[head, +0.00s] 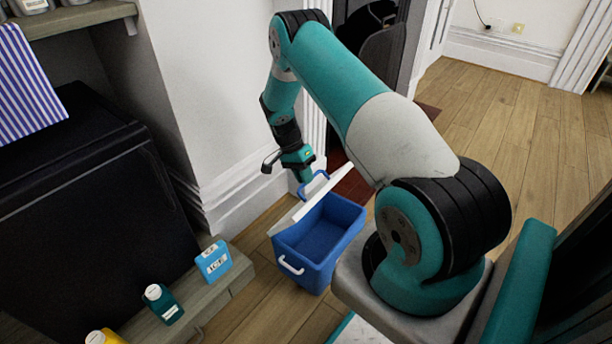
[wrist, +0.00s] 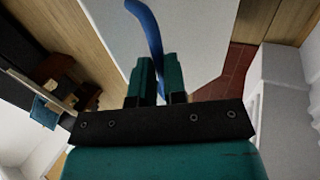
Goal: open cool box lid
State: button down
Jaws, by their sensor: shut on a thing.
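The blue cool box (head: 328,268) stands on the wooden floor, its inside showing from above. Its white lid (head: 296,212) is raised and steeply tilted, up from the far-left side of the box. A blue handle (head: 316,184) is on the lid; it also shows as a curved blue strap in the wrist view (wrist: 149,30). My gripper (head: 303,178) is above the lid and shut on this handle. In the wrist view my gripper's fingers (wrist: 161,85) close around the handle's lower end, with the white lid (wrist: 190,35) beyond them.
A blue ice pack (head: 213,260), a teal bottle (head: 163,305) and a yellow bottle (head: 105,338) stand on a low ledge at left. A black cabinet (head: 90,200) stands behind them. The white wall is close behind the lid. Open floor (head: 500,120) lies at upper right.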

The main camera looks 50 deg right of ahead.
jog(key=shift+w+f, duration=0.1)
jog(key=shift+w, duration=0.25)
jog(key=shift+w+a, duration=0.1)
jog(key=shift+a, duration=0.15)
dwell(0.7)
jog(key=c, duration=1.2)
grip_release()
jog(key=shift+o, duration=0.2)
jog(key=p+v, duration=0.5)
jog(key=v, duration=1.2)
jog(key=shift+r, duration=0.2)
